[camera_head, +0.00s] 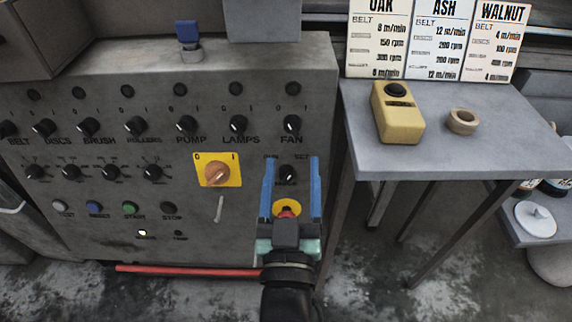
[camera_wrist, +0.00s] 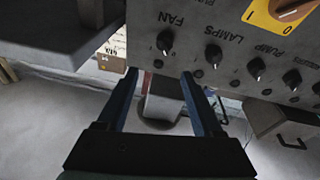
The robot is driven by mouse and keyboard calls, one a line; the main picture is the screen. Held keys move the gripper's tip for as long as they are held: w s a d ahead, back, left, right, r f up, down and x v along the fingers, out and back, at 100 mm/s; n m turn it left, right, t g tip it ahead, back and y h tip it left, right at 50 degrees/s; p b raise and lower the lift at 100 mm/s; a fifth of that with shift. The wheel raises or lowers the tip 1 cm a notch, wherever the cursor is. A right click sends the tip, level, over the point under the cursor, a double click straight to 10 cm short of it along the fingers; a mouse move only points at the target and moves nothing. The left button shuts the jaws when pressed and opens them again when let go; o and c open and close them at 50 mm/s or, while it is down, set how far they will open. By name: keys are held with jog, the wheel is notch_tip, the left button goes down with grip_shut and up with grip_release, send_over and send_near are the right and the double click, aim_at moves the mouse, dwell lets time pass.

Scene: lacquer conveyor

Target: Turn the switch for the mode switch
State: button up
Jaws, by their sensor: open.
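The mode switch (camera_head: 288,173) is a small black knob with a pale pointer line on the grey control panel, below the FAN knob. Its label is partly covered by my gripper. My gripper (camera_head: 292,162) is open and empty. In the head view its two blue fingers stand on either side of the mode switch; I cannot tell how far they are from the panel. In the wrist view the open fingers (camera_wrist: 159,73) show with nothing held between them. The mode switch does not show clearly in the wrist view.
An orange rotary switch on a yellow plate (camera_head: 217,170) is left of my gripper. A red button on yellow (camera_head: 287,209) lies behind it. The FAN knob (camera_head: 291,123) is above. A grey table (camera_head: 455,155) at right carries a yellow box (camera_head: 397,112) and a ring (camera_head: 462,121).

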jog(key=g, duration=0.2)
send_near(286, 181)
jog(key=s, duration=0.4)
jog(key=w+b, duration=0.1)
jog(key=w, duration=0.3)
jog(key=w+b, duration=0.1)
jog(key=w, duration=0.4)
jog(key=w+b, duration=0.1)
jog(key=w, duration=0.3)
jog(key=shift+w+d, duration=0.2)
jog(key=shift+d, duration=0.05)
grip_shut()
